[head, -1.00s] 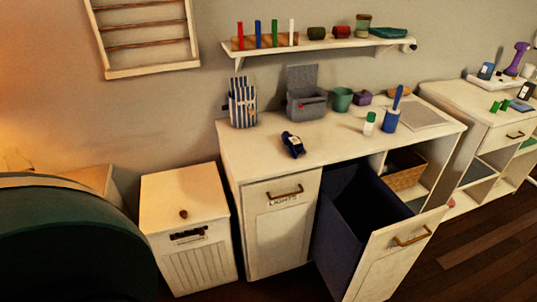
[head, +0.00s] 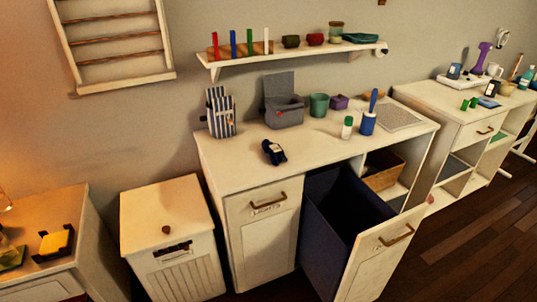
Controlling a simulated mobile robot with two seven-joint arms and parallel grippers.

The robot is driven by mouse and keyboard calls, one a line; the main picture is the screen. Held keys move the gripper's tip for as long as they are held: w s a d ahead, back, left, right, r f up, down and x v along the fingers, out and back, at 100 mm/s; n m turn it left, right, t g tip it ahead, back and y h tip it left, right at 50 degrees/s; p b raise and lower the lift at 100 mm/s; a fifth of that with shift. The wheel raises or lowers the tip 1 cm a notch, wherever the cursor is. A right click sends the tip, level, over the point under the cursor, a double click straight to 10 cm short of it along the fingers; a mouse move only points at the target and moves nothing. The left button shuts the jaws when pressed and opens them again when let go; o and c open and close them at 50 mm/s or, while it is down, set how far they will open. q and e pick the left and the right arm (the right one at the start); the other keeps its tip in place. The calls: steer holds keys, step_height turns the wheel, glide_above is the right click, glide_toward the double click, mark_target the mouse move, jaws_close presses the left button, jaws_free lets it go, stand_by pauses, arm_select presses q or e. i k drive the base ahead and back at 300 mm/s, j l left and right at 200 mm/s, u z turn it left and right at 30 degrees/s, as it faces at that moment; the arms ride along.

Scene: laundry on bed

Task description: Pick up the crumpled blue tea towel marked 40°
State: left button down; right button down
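A small crumpled dark blue cloth (head: 273,152) with a white tag lies on the white counter (head: 235,158), near its front edge. The marking on the tag is too small to read, so I cannot tell whether it says 40°. Neither of my grippers is in the head view.
The pull-out dark bin (head: 340,225) stands open at the counter's front. A striped holder (head: 221,113), grey box (head: 284,108), green pot (head: 319,105) and blue roller (head: 368,118) stand on the counter. A white hamper (head: 172,235) and side table (head: 55,235) are at left.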

mark_target(276, 156)
steer(key=i+j, duration=0.45)
steer(key=i+j+z, duration=0.45)
steer(key=j+z, duration=0.3)
steer(key=l, duration=0.05)
